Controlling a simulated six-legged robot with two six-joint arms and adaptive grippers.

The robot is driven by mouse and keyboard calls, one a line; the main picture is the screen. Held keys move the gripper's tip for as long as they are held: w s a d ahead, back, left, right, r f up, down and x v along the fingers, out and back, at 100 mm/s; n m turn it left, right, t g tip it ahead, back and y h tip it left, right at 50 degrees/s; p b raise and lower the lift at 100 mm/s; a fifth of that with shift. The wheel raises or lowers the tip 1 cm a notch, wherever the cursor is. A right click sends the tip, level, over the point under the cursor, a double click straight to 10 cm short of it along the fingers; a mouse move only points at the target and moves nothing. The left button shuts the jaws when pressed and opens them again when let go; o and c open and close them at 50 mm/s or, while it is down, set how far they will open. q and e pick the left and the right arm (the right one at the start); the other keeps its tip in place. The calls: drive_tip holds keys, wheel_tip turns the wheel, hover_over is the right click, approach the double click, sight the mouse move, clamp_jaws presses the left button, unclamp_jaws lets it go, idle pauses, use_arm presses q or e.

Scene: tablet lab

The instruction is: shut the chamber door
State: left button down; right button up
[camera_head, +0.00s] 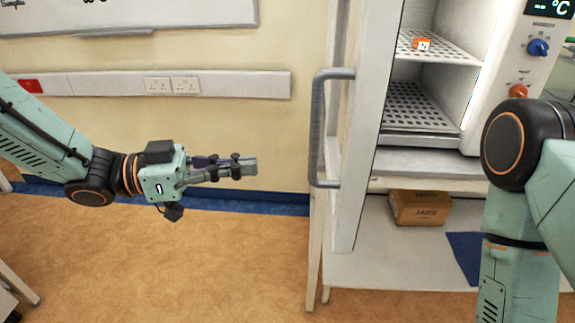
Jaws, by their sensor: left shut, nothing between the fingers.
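The chamber door (366,120) stands open, swung out toward me, seen nearly edge-on. Its grey bar handle (318,130) is on the door's left side. The chamber (425,110) shows its white inside with perforated shelves. A small orange block marked N (421,44) sits on the upper shelf. My left gripper (250,167) is shut and empty, pointing right, to the left of the handle and apart from it in the picture. My right arm (520,230) is at the right edge, in front of the chamber's control side. Its gripper is out of view.
The chamber stands on a white table (385,265). A cardboard box (419,207) and a dark blue mat (466,252) lie below the chamber. A control panel (537,50) has blue and orange knobs. The wall has sockets (172,85). Orange floor (180,260) is clear at the left.

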sight(310, 163)
use_arm(q)
drive_tip(key=x, duration=0.4)
drive_tip(key=s+x, duration=0.1)
drive_tip(key=x, duration=0.2)
drive_tip(key=shift+s+d+r, duration=0.1)
drive_tip(key=shift+d+r, duration=0.1)
drive_tip(key=shift+r, duration=0.05)
drive_tip(key=shift+d, duration=0.15)
idle(0.4)
